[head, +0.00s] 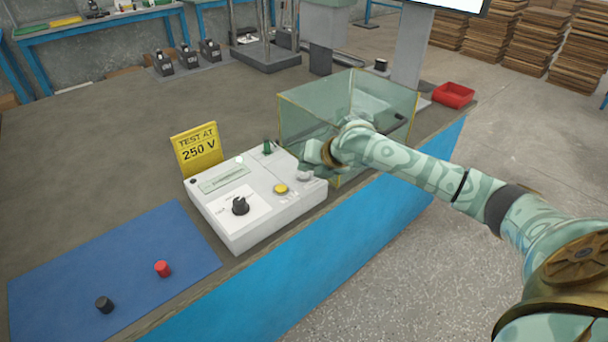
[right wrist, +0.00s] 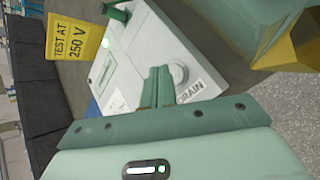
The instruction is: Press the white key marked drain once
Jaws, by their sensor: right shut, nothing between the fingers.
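The white tester box (head: 250,225) stands on the bench. Its round white key (head: 303,176) is at the right end of the top panel; it also shows in the right wrist view (right wrist: 180,73), beside a label reading DRAIN (right wrist: 190,92). My right gripper (head: 308,160) is just above and behind this key in the head view. In the right wrist view its fingers (right wrist: 157,85) are together and empty, close beside the key; I cannot tell whether they touch the panel. My left gripper is not in view.
The box also has a yellow key (head: 281,188), a black knob (head: 240,205) and a green part (head: 267,147). A yellow "TEST AT 250 V" sign (head: 196,148) stands behind. A clear bin (head: 300,115) is close by. A blue mat (head: 120,255) holds red and black caps.

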